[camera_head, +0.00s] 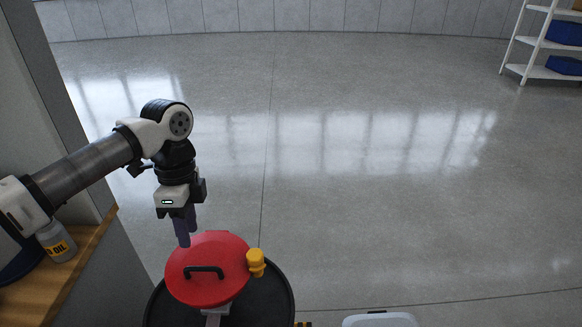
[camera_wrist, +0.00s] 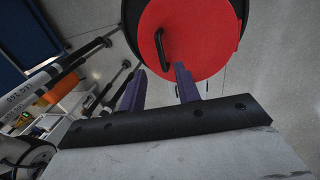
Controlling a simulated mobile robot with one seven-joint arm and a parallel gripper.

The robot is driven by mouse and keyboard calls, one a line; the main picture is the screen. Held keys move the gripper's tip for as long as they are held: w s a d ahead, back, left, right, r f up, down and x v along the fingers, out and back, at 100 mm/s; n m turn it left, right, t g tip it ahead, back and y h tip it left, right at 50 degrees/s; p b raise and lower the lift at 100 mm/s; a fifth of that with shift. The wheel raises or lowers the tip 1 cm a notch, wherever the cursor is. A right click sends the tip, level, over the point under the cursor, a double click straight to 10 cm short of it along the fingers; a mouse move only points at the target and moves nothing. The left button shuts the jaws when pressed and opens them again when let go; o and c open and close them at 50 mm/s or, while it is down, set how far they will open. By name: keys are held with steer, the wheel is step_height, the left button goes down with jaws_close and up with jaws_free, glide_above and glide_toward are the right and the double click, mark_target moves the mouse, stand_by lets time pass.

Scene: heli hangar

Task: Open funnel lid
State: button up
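The red round funnel lid (camera_head: 230,281) lies closed on top of a black round drum or funnel (camera_head: 275,300). My gripper (camera_head: 184,242) points down at the lid's far left edge, behind the handle, apparently above the lid. In the wrist view my gripper (camera_wrist: 160,78) has its two purple fingers apart with nothing between them. The handle (camera_wrist: 161,48) shows beyond the fingertips, in line with the gap, and the lid (camera_wrist: 205,45) fills the top middle.
A wooden shelf (camera_head: 60,285) with an oil bottle (camera_head: 56,241) stands at the left, beside a grey wall panel. A white rack with blue bins (camera_head: 563,33) is far off at the upper right. A pale container (camera_head: 380,320) shows at the bottom edge. The floor between is clear.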

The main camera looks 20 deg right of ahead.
step_height(320, 180, up, 5)
steer(key=w+b, duration=0.1)
steer(key=s+d+r+m+h+b, duration=0.1)
steer(key=s+d+r+m+h, duration=0.2)
steer(key=d+m, duration=0.1)
steer(key=s+d+r+m+h+b, duration=0.1)
steer(key=s+d+r+m+h, duration=0.2)
steer(key=d, duration=0.4)
steer(key=s+d+r+m+g+h+b, duration=0.1)
steer(key=s+d+r+m+h, duration=0.3)
steer(key=d+h, duration=0.1)
steer(key=shift+d+r+m, duration=0.25)
steer(key=shift+d+m, duration=0.05)
steer(key=shift+d, duration=0.45)
